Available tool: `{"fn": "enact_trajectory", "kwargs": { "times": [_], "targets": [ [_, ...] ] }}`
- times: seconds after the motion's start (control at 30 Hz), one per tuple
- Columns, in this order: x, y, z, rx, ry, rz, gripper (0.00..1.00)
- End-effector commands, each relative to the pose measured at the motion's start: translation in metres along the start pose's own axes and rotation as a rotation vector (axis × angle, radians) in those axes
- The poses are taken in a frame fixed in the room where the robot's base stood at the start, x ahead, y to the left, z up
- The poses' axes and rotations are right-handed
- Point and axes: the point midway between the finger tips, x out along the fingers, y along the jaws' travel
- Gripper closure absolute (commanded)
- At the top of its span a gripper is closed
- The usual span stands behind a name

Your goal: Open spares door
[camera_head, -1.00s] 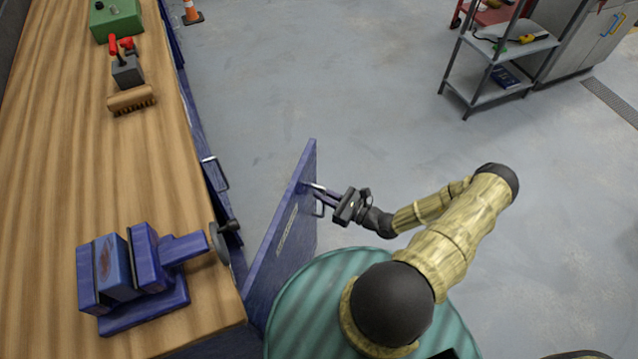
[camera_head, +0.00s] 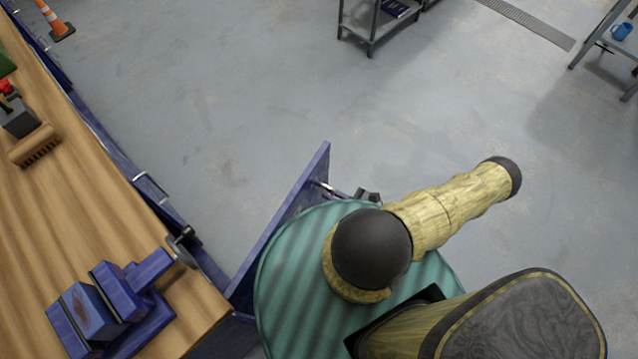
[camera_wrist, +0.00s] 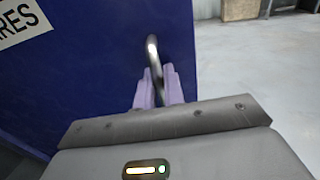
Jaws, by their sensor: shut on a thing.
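The blue spares door (camera_head: 283,222) stands swung out from the front of the workbench in the head view. In the wrist view the door (camera_wrist: 110,60) fills the left, with part of a white label (camera_wrist: 20,20) ending in "RES". Its metal handle (camera_wrist: 152,48) is a curved bar near the door's right edge. My gripper (camera_wrist: 157,88) is shut on the handle, its two pale purple fingers on either side of the bar. In the head view my gripper (camera_head: 345,194) is mostly hidden behind my arm, and a bit of the handle (camera_head: 322,186) shows.
A wooden workbench (camera_head: 90,190) runs along the left, with a blue vise (camera_head: 115,300) and a brush (camera_head: 34,146) on it. A grey cart (camera_head: 372,28) stands at the back, and a cone (camera_head: 56,22) at the far left. The floor between is clear.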

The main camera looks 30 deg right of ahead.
Motion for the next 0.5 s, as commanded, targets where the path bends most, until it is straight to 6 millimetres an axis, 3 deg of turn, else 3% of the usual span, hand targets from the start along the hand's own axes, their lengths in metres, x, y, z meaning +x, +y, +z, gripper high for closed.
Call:
{"fn": "enact_trajectory", "kwargs": {
  "times": [0.2, 0.5],
  "targets": [
    [-0.025, 0.004, -0.001, 0.0, 0.001, 0.004, 1.0],
    [-0.03, 0.005, -0.001, 0.0, 0.001, 0.006, 1.0]
  ]
}}
